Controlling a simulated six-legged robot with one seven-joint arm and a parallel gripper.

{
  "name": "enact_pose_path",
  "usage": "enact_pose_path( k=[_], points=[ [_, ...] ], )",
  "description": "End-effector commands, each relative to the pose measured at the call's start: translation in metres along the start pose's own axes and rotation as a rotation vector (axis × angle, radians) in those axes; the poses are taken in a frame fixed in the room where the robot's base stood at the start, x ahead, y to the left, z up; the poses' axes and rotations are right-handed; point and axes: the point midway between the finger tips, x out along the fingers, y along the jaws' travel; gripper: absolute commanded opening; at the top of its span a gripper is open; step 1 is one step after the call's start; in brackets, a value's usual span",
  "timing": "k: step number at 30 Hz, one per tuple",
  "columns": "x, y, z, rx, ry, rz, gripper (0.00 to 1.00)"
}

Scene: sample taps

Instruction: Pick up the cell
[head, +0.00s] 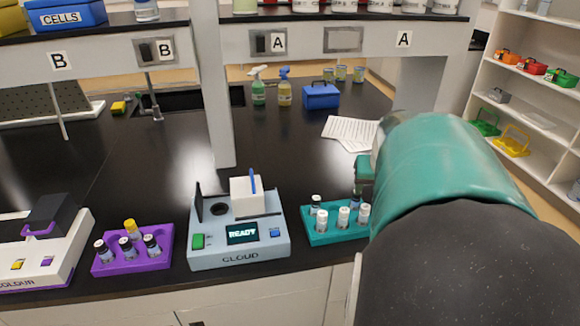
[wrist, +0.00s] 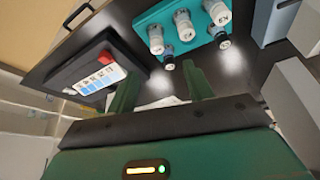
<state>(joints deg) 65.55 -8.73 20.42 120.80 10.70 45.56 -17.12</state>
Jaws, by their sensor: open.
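Several small vials, apparently the cells, stand in a teal rack (head: 316,238) at the front of the bench, some white-capped, including this front vial (head: 343,217). The teal rack (wrist: 203,38) also shows at the top of the wrist view, with white-capped vials and darker ones. My gripper (wrist: 160,72) is open and empty, its two green fingers pointing toward the rack. A darker vial (wrist: 168,62) appears between the fingertips in the picture; I cannot tell how far away it is. In the head view my arm hides the rack's right end.
A grey-blue CLOUD device (head: 238,259) reading READY stands left of the rack. A purple rack (head: 130,261) with several vials and a COLOUR device (head: 42,250) stand farther left. A dark box (wrist: 95,68) with a coloured label lies near the left finger. A shelf post (head: 217,90) rises behind.

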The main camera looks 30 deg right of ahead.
Motion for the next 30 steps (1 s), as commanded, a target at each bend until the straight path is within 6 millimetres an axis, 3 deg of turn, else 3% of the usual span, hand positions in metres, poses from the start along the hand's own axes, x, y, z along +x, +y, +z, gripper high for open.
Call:
enact_pose_path(
  k=[7, 18, 26, 30],
  points=[
    [0.009, 0.009, 0.001, -0.018, -0.005, -0.002, 0.52],
    [0.074, 0.01, 0.003, -0.019, -0.007, -0.003, 0.52],
    [0.094, 0.011, 0.003, -0.018, -0.005, -0.003, 0.52],
    [0.114, 0.009, 0.004, -0.019, -0.007, -0.005, 0.52]
  ],
)
